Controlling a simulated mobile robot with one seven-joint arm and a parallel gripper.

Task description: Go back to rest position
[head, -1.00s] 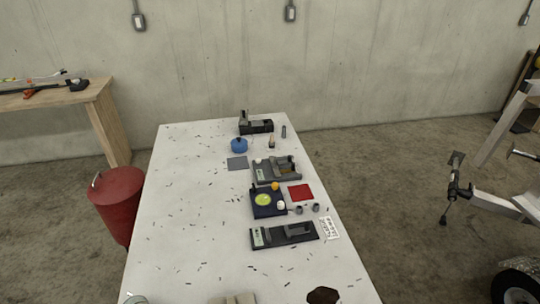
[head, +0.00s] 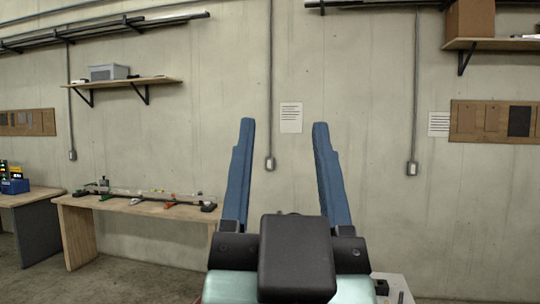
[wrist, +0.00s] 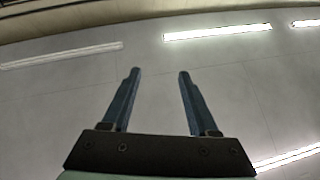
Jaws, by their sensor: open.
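My gripper (head: 285,165) stands upright in the middle of the head view, its two blue fingers spread wide apart. It is open and nothing is between the fingers. In the wrist view my gripper (wrist: 155,88) also shows open and empty, with the ceiling and its bright strip lights (wrist: 217,32) behind it, so it points upward. Behind it in the head view is the concrete wall (head: 370,130). Most of the white table is hidden behind my gripper; only a small part (head: 396,285) shows at the bottom.
A wooden bench (head: 130,203) with tools stands by the wall on the left, with another desk (head: 35,200) further left. Wall shelves (head: 130,82) and pipes are mounted higher up. The space around my gripper's fingers looks clear.

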